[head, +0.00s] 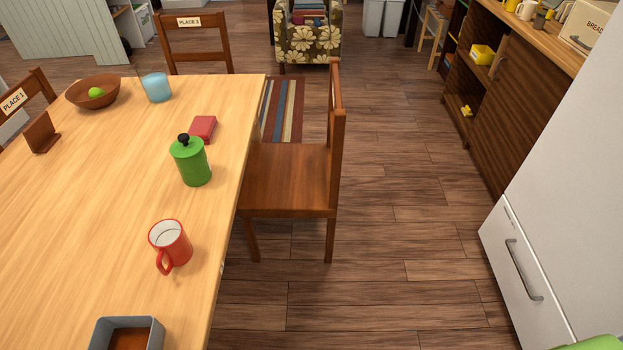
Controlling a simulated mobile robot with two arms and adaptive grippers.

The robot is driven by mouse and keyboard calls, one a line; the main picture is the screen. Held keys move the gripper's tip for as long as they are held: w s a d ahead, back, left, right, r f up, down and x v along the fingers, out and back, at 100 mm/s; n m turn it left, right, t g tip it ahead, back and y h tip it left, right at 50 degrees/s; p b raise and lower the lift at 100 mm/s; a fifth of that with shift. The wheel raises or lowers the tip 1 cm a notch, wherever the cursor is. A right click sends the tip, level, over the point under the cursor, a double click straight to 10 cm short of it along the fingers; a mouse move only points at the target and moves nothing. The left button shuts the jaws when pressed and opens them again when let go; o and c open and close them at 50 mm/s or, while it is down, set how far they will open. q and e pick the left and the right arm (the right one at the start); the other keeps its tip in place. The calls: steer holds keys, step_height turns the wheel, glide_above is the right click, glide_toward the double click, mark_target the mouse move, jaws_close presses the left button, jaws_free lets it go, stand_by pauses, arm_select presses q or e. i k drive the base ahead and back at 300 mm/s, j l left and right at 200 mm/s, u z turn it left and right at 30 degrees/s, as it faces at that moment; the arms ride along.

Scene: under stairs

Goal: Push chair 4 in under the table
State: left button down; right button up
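A brown wooden chair (288,178) stands at the right side of the light wood table (110,235). No number shows on it, so I cannot tell for sure that it is chair 4. Its backrest is on the right, seen edge-on, and its seat faces the table. The seat's left edge meets or passes just behind the table's right edge; most of the seat is out in the open. Two other chairs carry labels: one at the far end (194,45) reads PLACE 3, and one at the left (27,90) has a partly readable PLACE label. Neither gripper is in view.
On the table are a red mug (170,245), green canister (190,162), red box (203,129), blue cup (156,87), bowl (93,92) and grey tray (125,322). Wooden floor right of the chair is clear up to the white fridge (560,200) and cabinet (515,105).

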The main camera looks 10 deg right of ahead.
mark_target(280, 180)
steer(key=l+u, duration=0.1)
steer(key=u, duration=0.35)
steer(key=l+u, duration=0.15)
steer(key=u, duration=0.3)
steer(key=l+u, duration=0.15)
steer(key=u, duration=0.3)
steer(key=l+u, duration=0.15)
steer(key=u, duration=0.3)
steer(key=l+u, duration=0.25)
steer(key=u, duration=0.15)
steer(key=k+l+u, duration=0.15)
steer(key=u, duration=0.25)
steer(key=k+l+u, duration=0.1)
steer(key=l+u, duration=0.2)
steer(key=u, duration=0.15)
steer(key=k+l+u, duration=0.15)
steer(key=u, duration=0.25)
steer(key=k+l+u, duration=0.1)
steer(key=u, duration=0.3)
steer(key=k+l+u, duration=0.4)
steer(key=k+u, duration=0.45)
steer(key=k+l+u, duration=0.1)
steer(key=k+u, duration=0.3)
steer(key=k+z, duration=0.2)
steer(key=k, duration=0.2)
steer(key=k+l+z, duration=0.25)
steer(key=k, duration=0.15)
steer(key=k+l+z, duration=0.2)
steer(key=k, duration=0.15)
steer(key=j, duration=0.1)
